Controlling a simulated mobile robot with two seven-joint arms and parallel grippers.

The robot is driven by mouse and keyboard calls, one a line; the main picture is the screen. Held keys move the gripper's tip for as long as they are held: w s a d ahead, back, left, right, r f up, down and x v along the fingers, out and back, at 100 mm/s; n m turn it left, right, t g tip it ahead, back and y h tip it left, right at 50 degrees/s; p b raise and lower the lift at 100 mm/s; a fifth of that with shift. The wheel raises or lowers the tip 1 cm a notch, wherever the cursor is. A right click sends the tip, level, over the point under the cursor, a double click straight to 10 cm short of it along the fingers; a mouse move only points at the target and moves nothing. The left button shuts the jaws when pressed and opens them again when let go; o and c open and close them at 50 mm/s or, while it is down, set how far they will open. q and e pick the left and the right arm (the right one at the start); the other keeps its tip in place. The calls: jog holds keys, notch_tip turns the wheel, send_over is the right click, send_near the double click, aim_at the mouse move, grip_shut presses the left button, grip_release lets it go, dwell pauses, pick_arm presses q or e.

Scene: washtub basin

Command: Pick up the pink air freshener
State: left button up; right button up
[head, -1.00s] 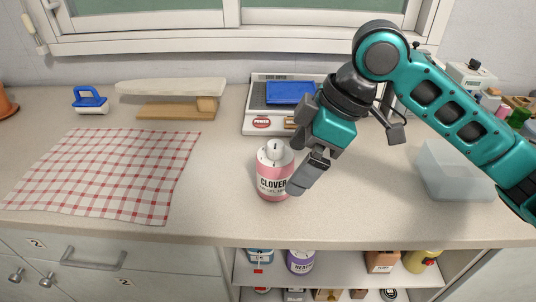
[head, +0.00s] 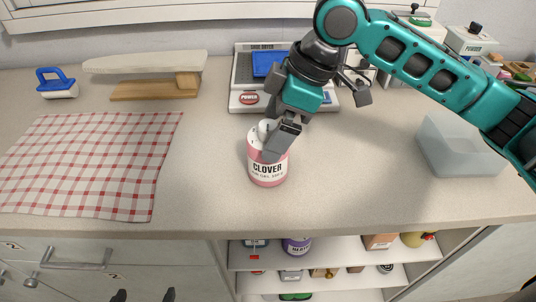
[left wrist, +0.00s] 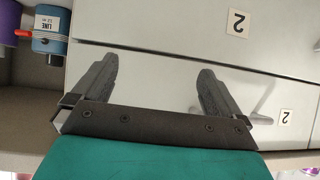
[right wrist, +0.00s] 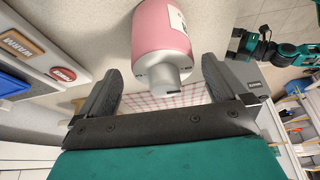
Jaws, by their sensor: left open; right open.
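The pink air freshener (head: 267,172), a pink bottle labelled CLOVER with a white top and grey nozzle, stands upright on the counter near its front edge. My right gripper (head: 272,150) is open just above it, one finger covering part of its top in the head view. In the right wrist view, the bottle (right wrist: 163,28) shows with its nozzle end between my right fingers (right wrist: 160,75), with gaps at both sides. My left gripper (left wrist: 155,85) is open and empty, facing the cabinet fronts; its fingertips (head: 143,295) show at the bottom of the head view.
A checked cloth (head: 95,165) lies at the left, with a blue-handled brush (head: 57,83) and a small ironing board (head: 150,75) behind. Shelves (head: 330,258) hold several items below the counter.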

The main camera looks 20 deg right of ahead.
aim_at(264, 144)
jog(key=x, duration=0.5)
jog(key=shift+s+b, duration=0.2)
jog(key=shift+b, duration=0.15)
jog(key=shift+r, duration=0.1)
jog(key=shift+c, duration=0.2)
jog(key=c, duration=1.1)
